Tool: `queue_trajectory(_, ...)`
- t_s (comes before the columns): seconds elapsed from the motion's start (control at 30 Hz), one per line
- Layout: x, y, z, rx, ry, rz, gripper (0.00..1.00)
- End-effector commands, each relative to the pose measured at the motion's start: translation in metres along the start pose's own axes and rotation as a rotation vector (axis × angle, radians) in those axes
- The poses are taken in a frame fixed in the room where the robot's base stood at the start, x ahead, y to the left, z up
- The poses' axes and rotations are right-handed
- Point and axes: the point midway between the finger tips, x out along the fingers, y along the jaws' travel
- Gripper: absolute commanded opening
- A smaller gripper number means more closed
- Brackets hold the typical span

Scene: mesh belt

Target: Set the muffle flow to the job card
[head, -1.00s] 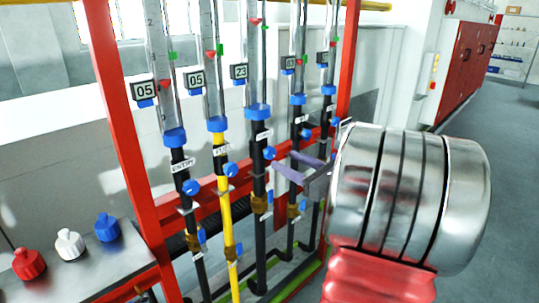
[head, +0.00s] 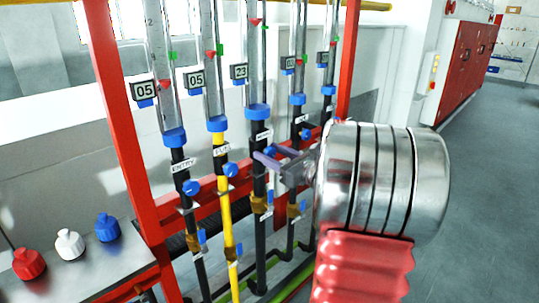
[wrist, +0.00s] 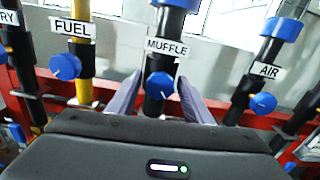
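The muffle flow tube (head: 257,70) is third from the left, with a display (head: 239,72) reading 23. Its red float (head: 255,21) sits slightly above a green marker (head: 264,28). The muffle label (wrist: 167,47) is above its blue knob (wrist: 161,85) in the wrist view; the knob also shows in the head view (head: 270,153). My gripper (head: 272,163) is at this knob. In the wrist view my gripper (wrist: 160,80) has its two grey fingers apart, one on each side of the knob, with gaps visible. No job card is legible.
The fuel knob (wrist: 65,67) is left of the muffle knob and the air knob (wrist: 263,103) is right. A red frame (head: 125,150) surrounds the tubes. Floor is free at right.

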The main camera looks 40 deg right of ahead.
Motion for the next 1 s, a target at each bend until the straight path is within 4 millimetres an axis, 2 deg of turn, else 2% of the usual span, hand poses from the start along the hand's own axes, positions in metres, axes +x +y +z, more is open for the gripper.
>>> queue_trajectory(0.07,-0.0001,0.0,0.0,0.0,0.0,0.0,0.4)
queue_trajectory(0.5,-0.0002,0.0,0.0,0.0,0.0,0.0,0.09)
queue_trajectory(1.0,-0.0002,0.0002,-0.0001,-0.06,0.0,0.0,0.09)
